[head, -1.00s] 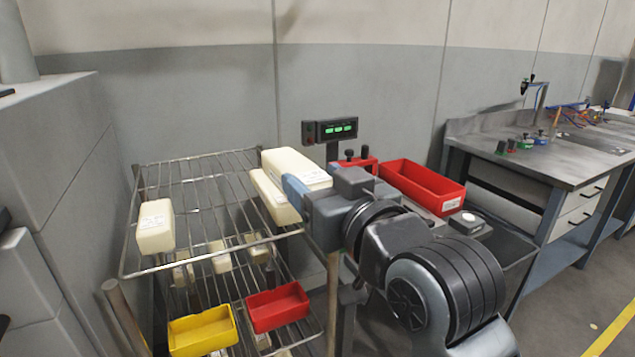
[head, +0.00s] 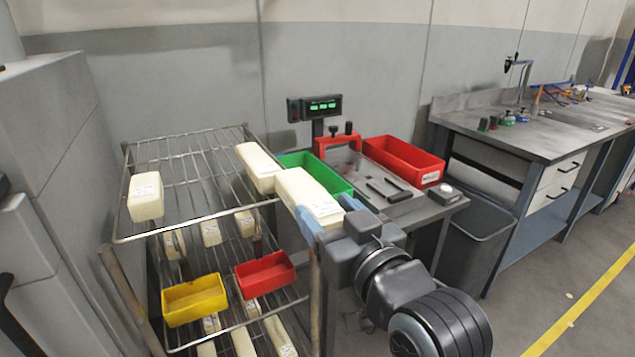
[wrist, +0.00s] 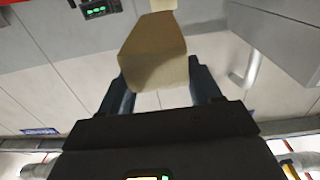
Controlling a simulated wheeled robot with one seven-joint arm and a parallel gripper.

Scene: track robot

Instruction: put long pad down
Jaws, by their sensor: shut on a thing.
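My gripper (head: 326,215) is shut on a long cream pad (head: 308,193) with a pale label at its near end. The pad is held up in front of the green bin (head: 338,181), to the right of the wire rack (head: 180,232), and it hides part of the bin. In the wrist view the pad (wrist: 155,48) extends away between the two fingers of the gripper (wrist: 162,88). Another long cream pad (head: 257,166) lies at the right edge of the rack's top shelf. A shorter cream block (head: 146,192) stands at that shelf's left side.
The lower shelf holds a yellow bin (head: 194,300), a red bin (head: 265,274) and several cream pieces. A bench with a display (head: 322,107) and a larger red bin (head: 404,160) stands right of the rack. The top shelf's middle is clear.

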